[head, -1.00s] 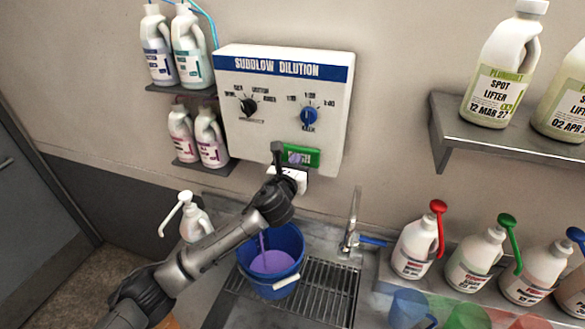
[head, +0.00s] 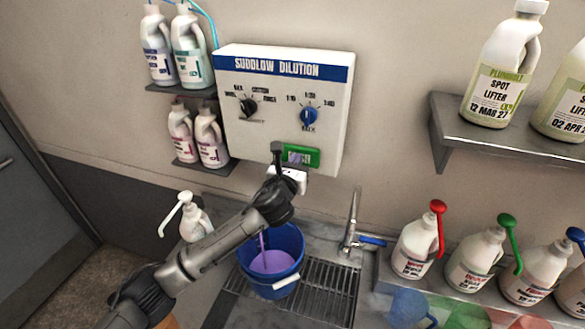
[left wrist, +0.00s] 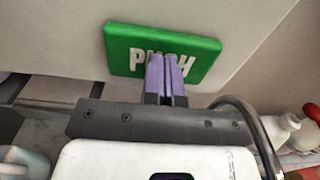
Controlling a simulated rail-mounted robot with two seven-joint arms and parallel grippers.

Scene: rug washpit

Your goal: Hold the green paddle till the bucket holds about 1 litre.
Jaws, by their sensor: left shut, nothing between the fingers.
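The green paddle (head: 311,157), marked PUSH, sits at the lower front of the white dilution unit (head: 283,97). It also shows in the left wrist view (left wrist: 200,53). My left gripper (left wrist: 167,62) is shut and empty, its purple fingertips against the paddle's face, covering part of the lettering. In the head view that gripper (head: 292,165) is partly hidden by its own wrist. The blue bucket (head: 288,243) stands below on the drain grate. A purple stream falls into it, and purple liquid (head: 271,262) lies inside. I cannot read a level mark. My right gripper is not in view.
A tap (head: 351,225) with a blue lever stands right of the bucket. A white pump bottle (head: 193,216) stands to its left. Bottles with coloured pumps (head: 415,245) line the right ledge, above coloured jugs (head: 410,308). A shelf (head: 470,137) juts out at upper right.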

